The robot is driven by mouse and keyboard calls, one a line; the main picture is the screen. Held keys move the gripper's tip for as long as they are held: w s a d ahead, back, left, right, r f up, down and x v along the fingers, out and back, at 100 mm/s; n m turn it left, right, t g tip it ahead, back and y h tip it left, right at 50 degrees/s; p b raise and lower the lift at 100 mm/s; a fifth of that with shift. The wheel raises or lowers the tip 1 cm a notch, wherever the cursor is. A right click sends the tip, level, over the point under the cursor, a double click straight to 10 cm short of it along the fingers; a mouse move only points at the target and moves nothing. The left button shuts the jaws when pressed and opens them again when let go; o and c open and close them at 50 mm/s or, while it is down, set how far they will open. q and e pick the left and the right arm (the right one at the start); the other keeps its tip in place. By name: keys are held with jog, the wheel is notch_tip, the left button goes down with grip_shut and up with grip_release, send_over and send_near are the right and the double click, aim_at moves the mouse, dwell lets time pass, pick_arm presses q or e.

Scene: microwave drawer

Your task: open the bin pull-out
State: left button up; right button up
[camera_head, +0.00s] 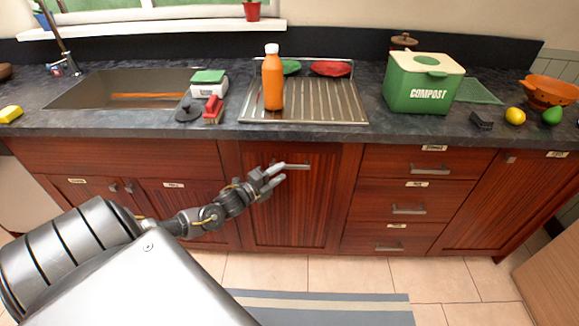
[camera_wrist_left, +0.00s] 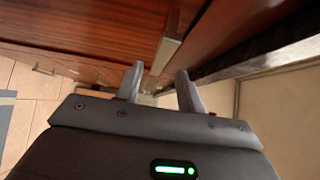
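The bin pull-out is a tall reddish-brown wooden front (camera_head: 290,215) in the middle of the lower cabinets, and it looks closed. A horizontal metal bar handle (camera_head: 296,167) sits near its top. My left gripper (camera_head: 280,174) is at the left part of this handle, with its two fingers spread. In the left wrist view the open fingers (camera_wrist_left: 160,88) point toward the front, and the handle (camera_wrist_left: 168,50) shows beyond and between them. I cannot tell whether a finger touches the handle. My right gripper is not in view.
Drawers (camera_head: 408,208) stand to the right and cabinet doors (camera_head: 130,205) to the left. The dark countertop (camera_head: 330,131) overhangs above, bearing an orange bottle (camera_head: 272,82) and a green compost box (camera_head: 420,88). A striped mat (camera_head: 320,308) lies on the tiled floor.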

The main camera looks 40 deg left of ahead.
aim_at(288, 167)
pick_arm(q)
jog(key=w, duration=0.5)
jog(key=shift+w+d, duration=0.15)
jog(key=shift+d, duration=0.2)
grip_shut()
